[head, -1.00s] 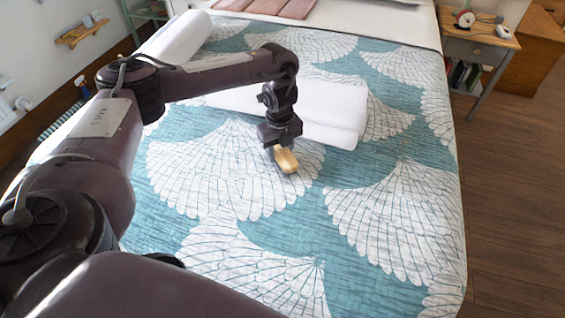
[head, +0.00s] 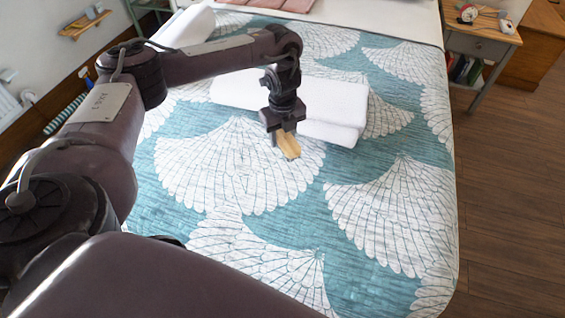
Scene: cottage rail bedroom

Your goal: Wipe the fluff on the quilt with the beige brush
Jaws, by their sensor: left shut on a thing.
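The quilt (head: 395,165) is teal with large white fan shapes and covers the bed. My left gripper (head: 284,137) is shut on the beige brush (head: 289,147), which points down over a white fan near the middle of the bed, in front of the white towels. I cannot tell whether the brush touches the quilt. I cannot make out any fluff on the quilt; some may be hidden by the brush or arm. My right gripper is not in view.
Folded white towels (head: 335,100) lie just behind the brush, and another white roll (head: 190,27) lies at the bed's left side. A grey nightstand (head: 478,45) stands at the back right. The quilt's front and right are clear.

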